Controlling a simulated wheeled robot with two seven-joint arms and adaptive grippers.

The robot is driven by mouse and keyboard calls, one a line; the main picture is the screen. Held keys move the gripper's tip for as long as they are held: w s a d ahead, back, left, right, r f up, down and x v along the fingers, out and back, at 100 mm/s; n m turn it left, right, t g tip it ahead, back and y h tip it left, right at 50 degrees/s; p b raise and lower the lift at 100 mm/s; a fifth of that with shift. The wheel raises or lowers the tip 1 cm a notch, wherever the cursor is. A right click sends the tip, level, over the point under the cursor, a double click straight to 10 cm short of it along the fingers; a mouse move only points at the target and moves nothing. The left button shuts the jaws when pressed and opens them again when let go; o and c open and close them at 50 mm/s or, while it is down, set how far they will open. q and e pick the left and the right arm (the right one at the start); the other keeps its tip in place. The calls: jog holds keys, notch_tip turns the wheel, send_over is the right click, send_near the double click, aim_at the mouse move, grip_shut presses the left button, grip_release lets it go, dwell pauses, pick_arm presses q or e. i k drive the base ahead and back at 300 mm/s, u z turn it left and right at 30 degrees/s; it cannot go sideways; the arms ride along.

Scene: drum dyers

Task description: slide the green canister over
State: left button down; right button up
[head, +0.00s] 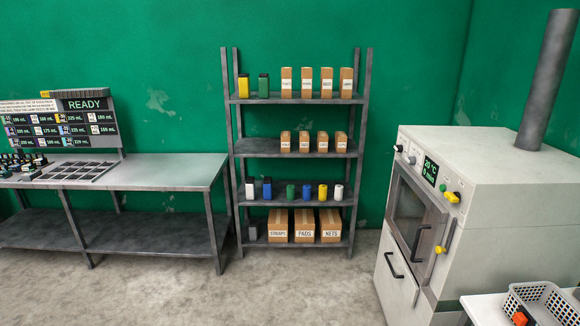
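A green canister (264,86) with a dark cap stands upright on the top shelf of the grey metal rack (297,101). It is just right of a yellow canister (243,86), with a small gap between them. A smaller green cylinder (291,192) stands on the third shelf down, in a row with other coloured cylinders. Neither of my grippers is in view, and nothing touches the canisters.
Cardboard boxes (306,83) stand right of the green canister. A metal workbench (190,168) with a display board (75,117) is at left. A large pale oven-like machine (480,190) and a grey basket (540,300) are at right. The floor before the rack is clear.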

aim_at(263, 80)
jog(key=i, duration=4.5)
jog(key=z, duration=0.4)
